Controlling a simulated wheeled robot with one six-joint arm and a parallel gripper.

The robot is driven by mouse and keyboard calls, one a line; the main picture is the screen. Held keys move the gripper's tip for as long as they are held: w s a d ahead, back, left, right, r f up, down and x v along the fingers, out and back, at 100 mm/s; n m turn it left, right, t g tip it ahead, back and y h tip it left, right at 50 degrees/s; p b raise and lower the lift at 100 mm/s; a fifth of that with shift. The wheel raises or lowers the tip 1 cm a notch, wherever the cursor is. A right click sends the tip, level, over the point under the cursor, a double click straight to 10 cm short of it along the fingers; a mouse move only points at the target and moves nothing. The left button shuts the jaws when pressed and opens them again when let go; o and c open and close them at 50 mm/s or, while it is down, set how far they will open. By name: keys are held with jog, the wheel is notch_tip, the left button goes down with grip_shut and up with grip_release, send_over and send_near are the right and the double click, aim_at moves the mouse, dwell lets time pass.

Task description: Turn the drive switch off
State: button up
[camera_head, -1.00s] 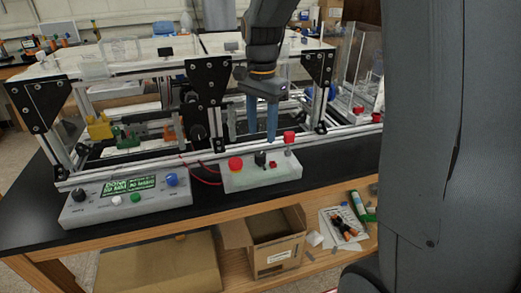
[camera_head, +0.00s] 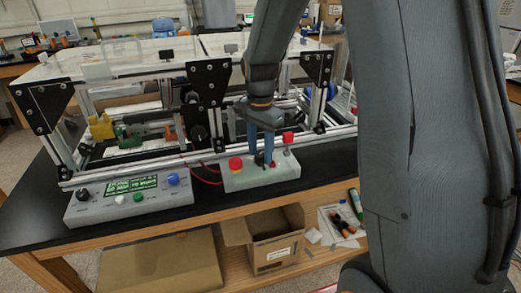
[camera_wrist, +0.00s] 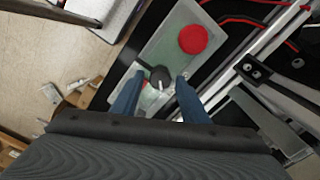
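A pale switch box (camera_head: 248,182) stands at the bench's front edge. It bears a black knob (camera_head: 259,159), probably the drive switch, between a red mushroom button (camera_head: 235,163) and a red-topped part (camera_head: 288,138). My gripper (camera_head: 261,162) points down over the box, its blue fingers on either side of the knob. In the wrist view the fingers are open, with the black knob (camera_wrist: 160,77) and its pale pointer between their tips. Gaps seem to show on both sides. The knob's base is partly hidden in the head view.
A grey control box (camera_head: 128,204) with a green display, knobs and buttons stands to the left. The extrusion frame (camera_head: 140,165) rises close behind the switch box. Red wires (camera_head: 205,178) run behind it. A cardboard box (camera_head: 265,240) is on the shelf below.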

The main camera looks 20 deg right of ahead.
jog(key=c, duration=0.8)
jog(key=shift+n, duration=0.4)
jog(key=shift+c, duration=0.2)
jog(key=n+p, duration=0.1)
jog(key=n, duration=0.2)
jog(key=shift+n, duration=0.3)
jog(key=n+p, duration=0.1)
jog(key=n, duration=0.3)
jog(key=shift+a+n, duration=0.1)
jog(key=shift+n, duration=0.2)
jog(key=n+p, duration=0.1)
jog(key=n, duration=0.3)
jog(key=shift+n, duration=0.3)
jog(key=shift+n+p, duration=0.3)
jog(key=shift+n, duration=1.8)
